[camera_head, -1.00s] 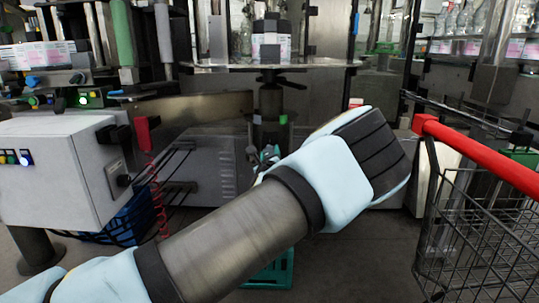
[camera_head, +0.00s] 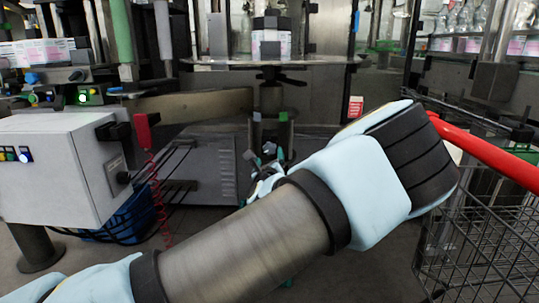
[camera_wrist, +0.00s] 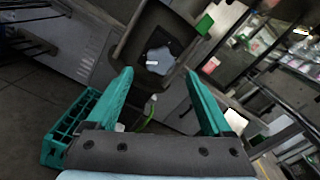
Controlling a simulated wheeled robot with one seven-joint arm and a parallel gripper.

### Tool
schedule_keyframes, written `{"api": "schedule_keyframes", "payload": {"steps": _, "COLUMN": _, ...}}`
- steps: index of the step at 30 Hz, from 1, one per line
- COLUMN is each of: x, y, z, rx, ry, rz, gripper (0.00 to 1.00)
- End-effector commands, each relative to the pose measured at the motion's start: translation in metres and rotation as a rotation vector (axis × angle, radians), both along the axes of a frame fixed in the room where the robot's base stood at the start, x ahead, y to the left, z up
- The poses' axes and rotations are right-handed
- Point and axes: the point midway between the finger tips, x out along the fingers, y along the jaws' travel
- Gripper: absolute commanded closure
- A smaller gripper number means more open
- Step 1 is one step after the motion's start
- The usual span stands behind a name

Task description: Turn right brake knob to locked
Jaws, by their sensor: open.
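My gripper is open and empty in the wrist view (camera_wrist: 158,76), its two teal fingers spread apart. Beyond the fingertips is a dark rounded housing with a pale star-shaped part (camera_wrist: 160,60) on its face, and a green tab (camera_wrist: 204,25) to its upper right. In the head view my forearm hides most of the gripper. A dark handled knob (camera_head: 270,77) sits under the round platform, above a metal post (camera_head: 270,130) with green tabs near its top. I cannot tell for sure which part is the right brake knob, nor its setting.
A wire cart with a red handle (camera_head: 490,156) stands close to my arm on the right. A white control box (camera_head: 55,170) is on the left, with a red coiled cable (camera_head: 158,195) beside it. A green crate (camera_wrist: 72,130) stands on the floor.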

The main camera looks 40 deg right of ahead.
Motion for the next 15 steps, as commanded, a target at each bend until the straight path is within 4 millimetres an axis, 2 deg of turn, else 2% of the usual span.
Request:
{"api": "schedule_keyframes", "payload": {"steps": 1, "x": -0.009, "y": 0.006, "z": -0.001, "rx": 0.002, "ry": -0.001, "rz": 0.0, "gripper": 0.15}}
{"api": "schedule_keyframes", "payload": {"steps": 6, "x": -0.029, "y": 0.023, "z": 0.0, "rx": 0.0, "ry": 0.0, "rz": 0.0, "gripper": 0.15}}
{"api": "schedule_keyframes", "payload": {"steps": 15, "x": -0.039, "y": 0.032, "z": 0.0, "rx": -0.001, "ry": -0.001, "rz": 0.0, "gripper": 0.15}}
